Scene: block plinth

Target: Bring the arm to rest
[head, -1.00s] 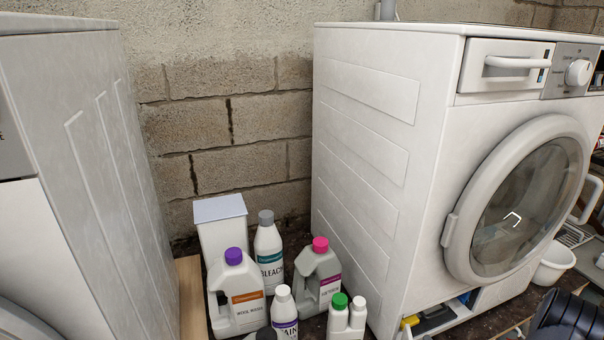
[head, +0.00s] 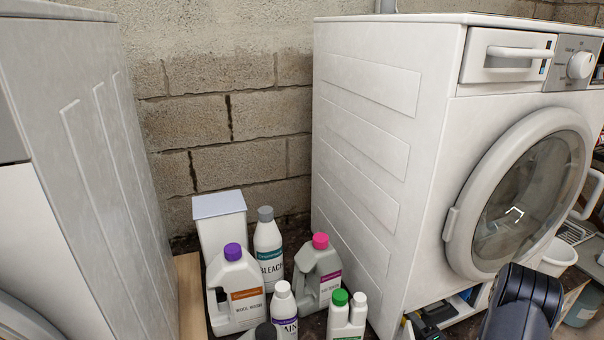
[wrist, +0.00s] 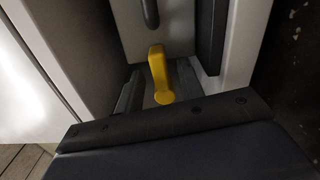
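My gripper (wrist: 160,88) is open in the wrist view, its two dark fingers reaching up from the black bar at the bottom. A yellow lever (wrist: 158,70) shows between and beyond the fingers, with a gap on each side; I cannot tell any contact. The lever sits in a recess in the low part of a white machine. In the head view my dark arm link (head: 522,300) is at the bottom right, in front of the white washing machine (head: 375,150). The gripper's fingertips are hard to make out there.
Several bottles stand on the floor between two white machines, among them a purple-capped one (head: 235,290) and a pink-capped one (head: 318,275). A white bin (head: 220,225) stands behind them. A white tub (head: 558,257) is at the right. A block wall (head: 225,120) closes the back.

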